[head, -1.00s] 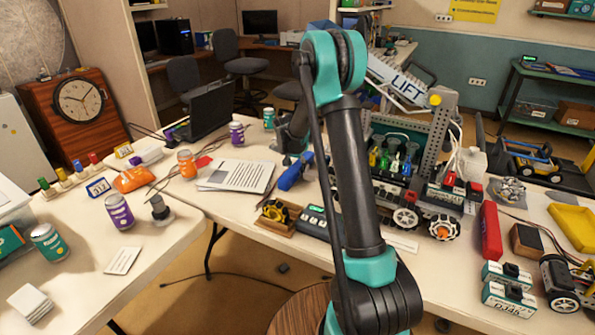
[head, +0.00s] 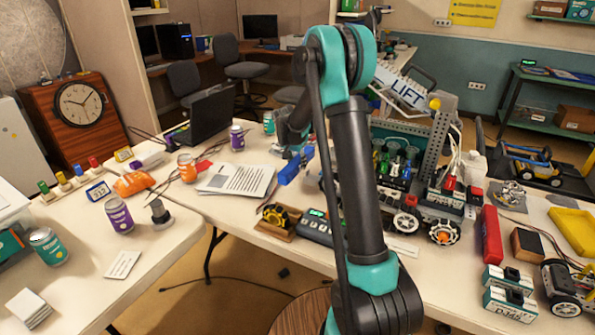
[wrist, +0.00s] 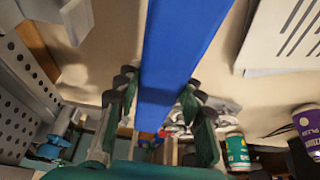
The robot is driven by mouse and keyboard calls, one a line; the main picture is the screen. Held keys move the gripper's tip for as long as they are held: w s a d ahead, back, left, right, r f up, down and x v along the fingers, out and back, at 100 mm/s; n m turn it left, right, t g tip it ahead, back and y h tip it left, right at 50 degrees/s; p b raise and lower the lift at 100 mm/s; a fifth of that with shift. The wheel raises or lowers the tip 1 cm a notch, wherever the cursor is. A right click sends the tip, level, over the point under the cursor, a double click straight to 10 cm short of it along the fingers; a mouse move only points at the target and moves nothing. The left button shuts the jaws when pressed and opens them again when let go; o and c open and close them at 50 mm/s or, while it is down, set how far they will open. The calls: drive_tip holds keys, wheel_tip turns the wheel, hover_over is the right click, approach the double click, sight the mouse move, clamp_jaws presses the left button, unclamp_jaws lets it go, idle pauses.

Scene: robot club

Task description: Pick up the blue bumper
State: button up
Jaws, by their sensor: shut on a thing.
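The blue bumper (head: 291,168) is a long flat blue bar at the table's left part, beside the printed papers. In the wrist view the blue bumper (wrist: 185,45) runs between the two fingers and out past the top edge. My gripper (wrist: 160,95) is shut on it, one dark green finger on each side. In the head view my gripper (head: 299,148) is partly hidden behind my arm, above the bumper. The bumper looks a little above the tabletop; the exact gap is hard to tell.
Printed papers (head: 236,180) lie left of the bumper. A yellow-wheeled part (head: 275,215) on a wooden block and a black box (head: 318,230) stand in front. The large LIFT robot (head: 440,150) is to the right. A laptop (head: 205,115) and purple can (head: 237,138) stand behind left.

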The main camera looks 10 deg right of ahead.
sight(298, 159)
wheel_tip(298, 159, up, 15)
drive_tip(key=shift+r, duration=0.2)
drive_tip(key=o, duration=0.7)
clamp_jaws()
drive_tip(key=shift+d, duration=0.1)
